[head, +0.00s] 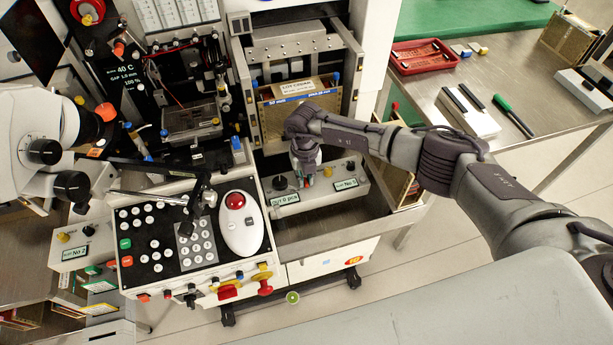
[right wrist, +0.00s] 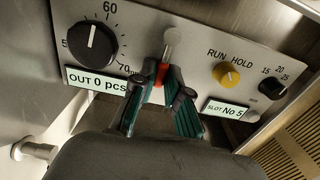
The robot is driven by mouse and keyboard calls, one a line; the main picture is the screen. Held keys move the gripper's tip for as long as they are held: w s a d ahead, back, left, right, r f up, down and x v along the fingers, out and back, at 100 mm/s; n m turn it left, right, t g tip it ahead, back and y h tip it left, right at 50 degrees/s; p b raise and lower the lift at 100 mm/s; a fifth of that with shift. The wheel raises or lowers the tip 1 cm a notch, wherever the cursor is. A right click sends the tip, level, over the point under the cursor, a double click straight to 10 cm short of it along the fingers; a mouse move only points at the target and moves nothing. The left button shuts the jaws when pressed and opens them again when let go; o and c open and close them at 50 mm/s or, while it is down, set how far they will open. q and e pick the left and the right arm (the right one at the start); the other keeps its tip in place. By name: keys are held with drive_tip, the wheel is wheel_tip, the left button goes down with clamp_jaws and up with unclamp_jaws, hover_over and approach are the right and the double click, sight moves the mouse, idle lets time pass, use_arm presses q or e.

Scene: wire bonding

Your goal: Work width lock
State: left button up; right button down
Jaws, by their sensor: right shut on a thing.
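A small metal lever with a red collar (right wrist: 161,72) stands on a grey panel (right wrist: 200,45) between the black width dial (right wrist: 90,44) and a yellow RUN/HOLD knob (right wrist: 227,74). In the right wrist view, the green fingertips of my right gripper (right wrist: 162,92) are closed around the lever at its red collar. In the head view, my right gripper (head: 308,176) reaches down to the same panel (head: 320,190), between the "OUT 0 pcs" and "No 5" labels. The fingers hide part of the lever. My left gripper is not in view.
A magazine labelled LOT (head: 295,97) stands behind the panel. A button console with a white mouse (head: 240,222) is left of it. A microscope (head: 45,130) stands at the far left. A metal table (head: 520,75) with a red tray (head: 424,57) is at right.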

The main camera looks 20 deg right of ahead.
drive_tip(key=shift+a, duration=0.1)
idle(0.3)
drive_tip(key=c, duration=1.2)
unclamp_jaws()
wheel_tip(320, 180, up, 12)
